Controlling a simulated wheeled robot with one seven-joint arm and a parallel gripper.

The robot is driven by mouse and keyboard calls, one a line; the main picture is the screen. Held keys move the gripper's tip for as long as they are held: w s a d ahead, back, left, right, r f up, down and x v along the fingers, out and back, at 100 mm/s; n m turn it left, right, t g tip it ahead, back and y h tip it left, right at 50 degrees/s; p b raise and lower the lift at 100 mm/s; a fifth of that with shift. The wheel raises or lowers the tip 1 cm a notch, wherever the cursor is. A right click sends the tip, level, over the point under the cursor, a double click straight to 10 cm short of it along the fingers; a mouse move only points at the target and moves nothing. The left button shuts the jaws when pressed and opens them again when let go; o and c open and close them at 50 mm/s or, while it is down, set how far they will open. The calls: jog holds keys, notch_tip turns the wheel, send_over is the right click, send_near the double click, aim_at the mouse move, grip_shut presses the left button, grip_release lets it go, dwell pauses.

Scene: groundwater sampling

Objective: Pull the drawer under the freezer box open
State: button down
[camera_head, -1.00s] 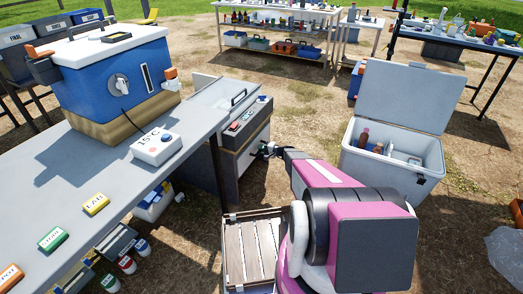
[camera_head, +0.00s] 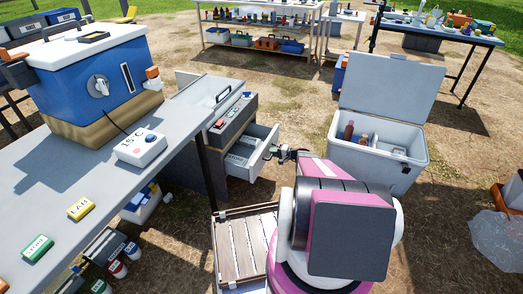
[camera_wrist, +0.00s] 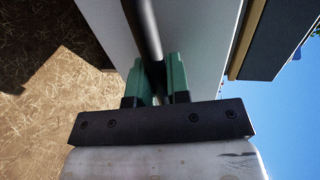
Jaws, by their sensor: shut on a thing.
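The freezer box (camera_head: 238,113) is a grey cabinet with a handled lid at the end of the long table. The drawer (camera_head: 262,151) under it stands partly open, and white contents show inside. Its pale front fills much of the wrist view (camera_wrist: 208,50), with a dark bar handle (camera_wrist: 145,30) across it. My gripper (camera_head: 283,153) is at the drawer front, outside it. In the wrist view its green fingers (camera_wrist: 156,82) are shut around the bar handle. The exact contact between fingers and handle is partly hidden.
An open white cooler (camera_head: 372,150) with bottles stands right of my arm. The table (camera_head: 75,165) bounds the left side. Bare ground lies between the drawer and the cooler.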

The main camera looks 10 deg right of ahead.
jog(key=f+v, duration=0.2)
jog(key=v, duration=1.1)
jog(key=shift+s+d+f, duration=0.35)
jog(key=shift+d+f, duration=0.05)
jog(key=shift+d, duration=0.1)
jog(key=c, duration=1.1)
grip_release()
jog(key=v, duration=1.1)
